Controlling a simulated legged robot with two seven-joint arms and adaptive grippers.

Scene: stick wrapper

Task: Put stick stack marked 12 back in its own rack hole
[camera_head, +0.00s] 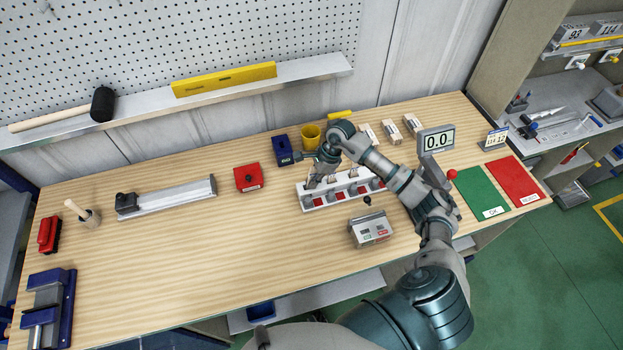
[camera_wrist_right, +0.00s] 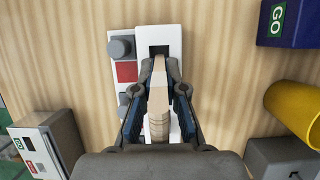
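My right gripper (camera_head: 319,180) is over the left end of the white rack (camera_head: 322,204) in the head view. In the right wrist view, my right gripper (camera_wrist_right: 160,72) is shut on a beige stick stack (camera_wrist_right: 160,105), with a finger on each side. The stack's far end is near a dark square rack hole (camera_wrist_right: 160,50); I cannot tell whether it is in the hole or above it. The rack (camera_wrist_right: 117,28) has a grey knob and a red square beside that hole. No number can be read on the stack. My left gripper is out of view.
A grey control box (camera_head: 371,230) stands in front of the rack. A blue box (camera_head: 286,151), a yellow cup (camera_head: 311,138) and a red box (camera_head: 247,178) stand behind and left. A display (camera_head: 436,141) reads 0.0. Green (camera_head: 478,190) and red (camera_head: 515,178) mats lie right.

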